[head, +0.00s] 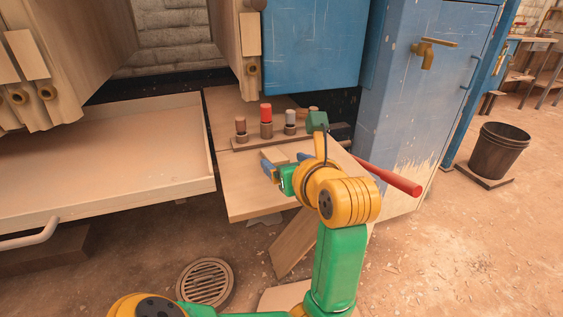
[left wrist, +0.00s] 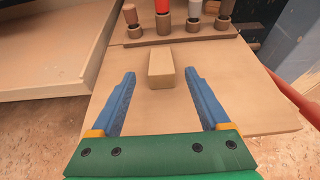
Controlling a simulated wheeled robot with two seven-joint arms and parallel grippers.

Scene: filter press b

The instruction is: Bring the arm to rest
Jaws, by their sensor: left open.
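My left arm (head: 341,262), green and yellow, reaches up from the bottom of the head view. My left gripper (head: 268,168) is over a low wooden shelf (head: 242,203). Its blue fingers show apart in the left wrist view (left wrist: 160,103), with nothing held between them. A small pale wooden block (left wrist: 161,68) lies on the shelf, just ahead of and between the fingertips. In the head view the block is partly hidden by the gripper. My right gripper is in neither view.
A peg rack (head: 265,138) with several pegs, one red-topped, stands behind the block. A red bar (head: 390,176) sticks out at right, near my arm. A wooden tray (head: 110,160) lies left, a blue cabinet (head: 415,100) right.

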